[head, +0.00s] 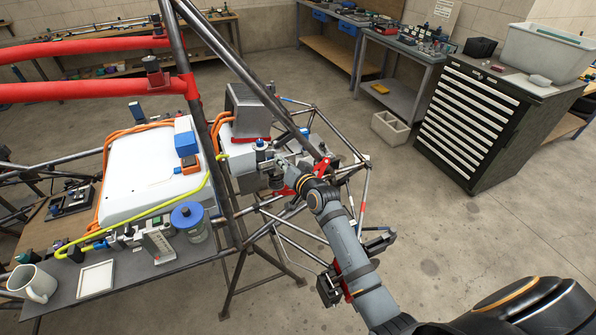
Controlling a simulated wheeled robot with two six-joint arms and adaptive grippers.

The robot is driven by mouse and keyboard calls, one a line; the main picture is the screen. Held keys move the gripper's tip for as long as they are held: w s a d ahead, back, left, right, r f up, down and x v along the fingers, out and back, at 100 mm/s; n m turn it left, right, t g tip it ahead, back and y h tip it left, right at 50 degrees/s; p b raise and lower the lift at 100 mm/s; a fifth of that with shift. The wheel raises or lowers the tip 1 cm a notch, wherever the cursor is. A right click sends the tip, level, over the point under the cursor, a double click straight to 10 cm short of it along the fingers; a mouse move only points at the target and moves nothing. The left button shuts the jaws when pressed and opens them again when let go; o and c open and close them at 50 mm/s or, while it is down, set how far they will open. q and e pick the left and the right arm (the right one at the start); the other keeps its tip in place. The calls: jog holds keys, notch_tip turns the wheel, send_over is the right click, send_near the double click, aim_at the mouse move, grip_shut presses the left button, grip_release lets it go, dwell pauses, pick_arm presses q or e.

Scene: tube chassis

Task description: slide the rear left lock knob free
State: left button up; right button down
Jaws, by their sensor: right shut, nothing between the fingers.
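My right arm reaches in from the lower right. My right gripper (284,171) is at its end, against the cluster of fittings on the right side of the rear white box (240,160). It is shut with nothing between its fingers. A small grey and black knob-like fitting (262,147) stands on the box just left of the fingertips; I cannot tell for sure if it is the rear left lock knob. The wrist and small crowded parts hide what lies under the fingers. My left gripper is not in view.
Dark frame tubes (212,130) rise beside the gripper, and a grey block with a red base (248,108) stands behind it. A larger white box (140,170) with orange cables is left. A bench (130,286) holds a mug (34,284) and jar (190,222). Floor (420,225) is clear right.

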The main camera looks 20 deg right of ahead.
jog(key=b+v, duration=0.1)
jog(key=v, duration=0.8)
jog(key=shift+s+f, duration=0.25)
jog(key=shift+f, duration=0.05)
jog(key=shift+w, duration=0.1)
